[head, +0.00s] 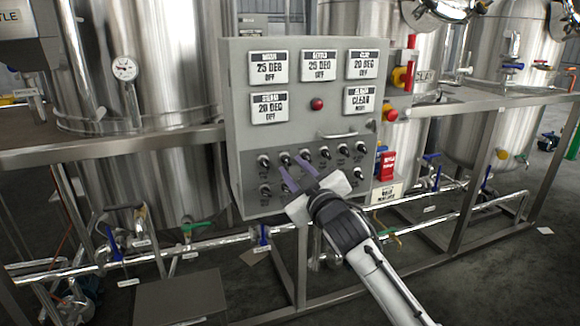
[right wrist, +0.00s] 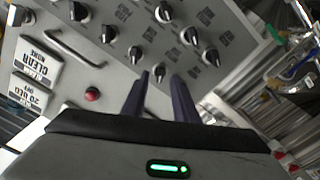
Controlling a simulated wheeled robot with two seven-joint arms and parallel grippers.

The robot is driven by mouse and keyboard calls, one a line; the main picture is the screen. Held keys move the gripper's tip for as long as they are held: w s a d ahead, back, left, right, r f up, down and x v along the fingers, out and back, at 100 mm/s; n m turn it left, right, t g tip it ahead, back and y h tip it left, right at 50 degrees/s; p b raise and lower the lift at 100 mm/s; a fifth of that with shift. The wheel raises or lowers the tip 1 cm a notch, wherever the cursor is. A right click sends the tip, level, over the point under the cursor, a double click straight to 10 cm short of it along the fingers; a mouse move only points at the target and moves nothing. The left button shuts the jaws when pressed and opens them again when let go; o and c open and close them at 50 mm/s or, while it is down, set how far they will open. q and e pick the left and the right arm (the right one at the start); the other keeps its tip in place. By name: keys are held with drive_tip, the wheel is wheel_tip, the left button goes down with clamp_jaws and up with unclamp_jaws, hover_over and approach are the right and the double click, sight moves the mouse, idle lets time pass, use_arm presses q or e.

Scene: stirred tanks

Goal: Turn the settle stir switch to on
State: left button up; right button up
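A grey control panel (head: 240,120) carries rows of black rotary switches; one upper-row switch (head: 325,152) is right of my fingers. Their small labels are too blurred to read, so I cannot tell which is the settle stir switch. My right gripper (head: 291,164) is in front of the panel's lower left-middle switches, its two purple fingers apart, hiding part of the lower row. My left gripper is not in view.
Display plates (head: 268,66) and a red button (head: 317,104) are above the switches. A metal handle (head: 337,135) sticks out between them. A red-and-yellow switch (head: 401,77) and a red box (head: 387,165) are at the panel's right. Steel tanks (head: 150,60), a frame and pipes surround it.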

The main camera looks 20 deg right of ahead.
sight(288, 163)
drive_tip(key=shift+w, duration=1.55)
clamp_jaws()
